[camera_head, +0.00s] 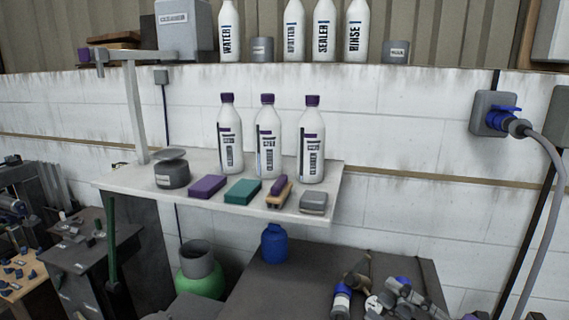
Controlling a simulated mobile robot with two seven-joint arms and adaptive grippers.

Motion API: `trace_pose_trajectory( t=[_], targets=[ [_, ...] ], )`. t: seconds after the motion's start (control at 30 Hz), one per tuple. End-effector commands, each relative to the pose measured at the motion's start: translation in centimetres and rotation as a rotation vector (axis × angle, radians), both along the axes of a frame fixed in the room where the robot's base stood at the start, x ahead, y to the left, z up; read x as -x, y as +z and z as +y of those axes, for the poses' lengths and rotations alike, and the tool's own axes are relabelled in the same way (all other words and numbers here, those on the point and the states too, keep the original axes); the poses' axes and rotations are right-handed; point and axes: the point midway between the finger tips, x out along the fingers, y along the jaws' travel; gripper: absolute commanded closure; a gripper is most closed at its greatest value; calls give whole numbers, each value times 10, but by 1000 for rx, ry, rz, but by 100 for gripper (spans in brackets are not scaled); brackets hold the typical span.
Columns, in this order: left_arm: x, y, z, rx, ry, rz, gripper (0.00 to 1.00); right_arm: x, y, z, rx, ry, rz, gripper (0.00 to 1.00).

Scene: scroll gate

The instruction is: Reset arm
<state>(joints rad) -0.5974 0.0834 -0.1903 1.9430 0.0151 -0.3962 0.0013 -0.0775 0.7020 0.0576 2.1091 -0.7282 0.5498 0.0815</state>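No held thing can be made out. I do not make out my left gripper in this view.
A white shelf (236,195) bears several bottles and blocks and a dark round tin (172,174). A plug and hose (515,127) hang at right. Cluttered benches (90,250) stand at left.

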Motion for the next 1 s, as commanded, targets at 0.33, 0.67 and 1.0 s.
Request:
trace_pose_trajectory(
  t=[0.33,0.67,1.0],
  targets=[
    [10,-6,5,-9,-2,19,71,55,-246,-71,-667,-649,769,62],
    [11,-7,7,-14,-5,19,71,189,-402,-28,-961,-987,1322,62],
    [6,-5,4,-8,-1,10,71,225,-428,-6,-1018,-1048,1458,62]
  ],
)
